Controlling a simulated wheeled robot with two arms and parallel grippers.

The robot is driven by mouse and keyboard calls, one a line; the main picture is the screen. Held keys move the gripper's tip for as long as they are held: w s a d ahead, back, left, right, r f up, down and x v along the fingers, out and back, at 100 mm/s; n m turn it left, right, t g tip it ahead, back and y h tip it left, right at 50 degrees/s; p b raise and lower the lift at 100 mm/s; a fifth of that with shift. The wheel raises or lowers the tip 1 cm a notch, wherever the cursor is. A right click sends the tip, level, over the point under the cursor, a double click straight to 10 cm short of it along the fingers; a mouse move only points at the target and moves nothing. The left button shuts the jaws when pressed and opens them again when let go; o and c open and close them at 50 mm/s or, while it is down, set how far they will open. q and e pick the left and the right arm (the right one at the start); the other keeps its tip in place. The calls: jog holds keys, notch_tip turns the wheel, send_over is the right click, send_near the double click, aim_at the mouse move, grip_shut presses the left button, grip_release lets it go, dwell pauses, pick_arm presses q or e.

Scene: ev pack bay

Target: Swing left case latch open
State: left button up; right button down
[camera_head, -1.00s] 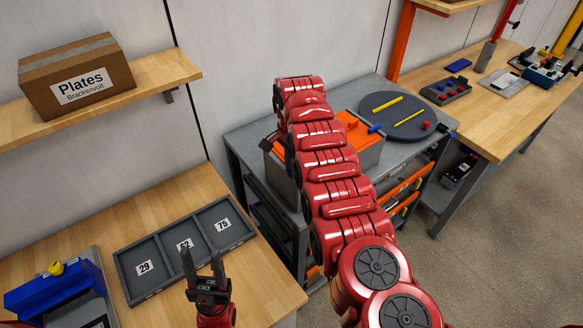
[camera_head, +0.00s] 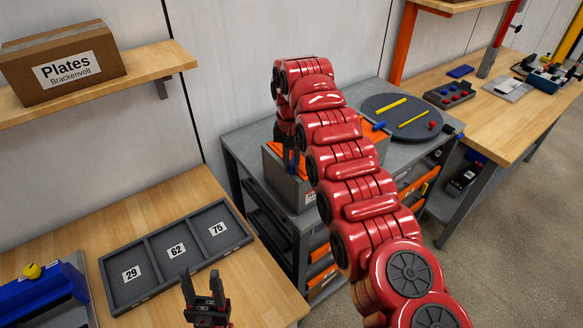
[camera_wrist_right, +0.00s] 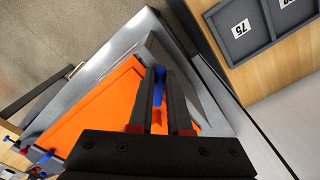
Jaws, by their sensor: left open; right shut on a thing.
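The grey case (camera_head: 288,188) with an orange top stands on the grey cart, partly hidden behind my right arm. My right gripper (camera_head: 287,158) points down at the case's left side. In the right wrist view the gripper (camera_wrist_right: 160,90) is shut on a blue latch (camera_wrist_right: 158,88) at the edge of the orange top (camera_wrist_right: 105,110). How far the latch has turned cannot be told. Another blue latch (camera_head: 378,126) shows at the case's far right side. My left gripper (camera_head: 205,295) is open and empty over the wooden bench.
A grey three-compartment tray (camera_head: 192,272) marked 29, 62 and 75 lies on the wooden bench. A round dark mat (camera_head: 392,104) with yellow sticks lies on the cart behind the case. A cardboard box (camera_head: 62,65) sits on the wall shelf.

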aim_at(292, 167)
jog(key=n, duration=0.3)
jog(key=shift+r+n+p, duration=0.1)
jog(key=shift+n+p, duration=0.2)
jog(key=n+p, duration=0.1)
jog(key=n, duration=0.3)
jog(key=shift+n, duration=0.4)
jog(key=c, duration=0.9)
grip_release()
jog(key=shift+o, duration=0.2)
jog(key=shift+r, duration=0.25)
notch_tip(292, 167, up, 17)
jog(key=p, duration=1.5)
jog(key=shift+f, duration=0.15)
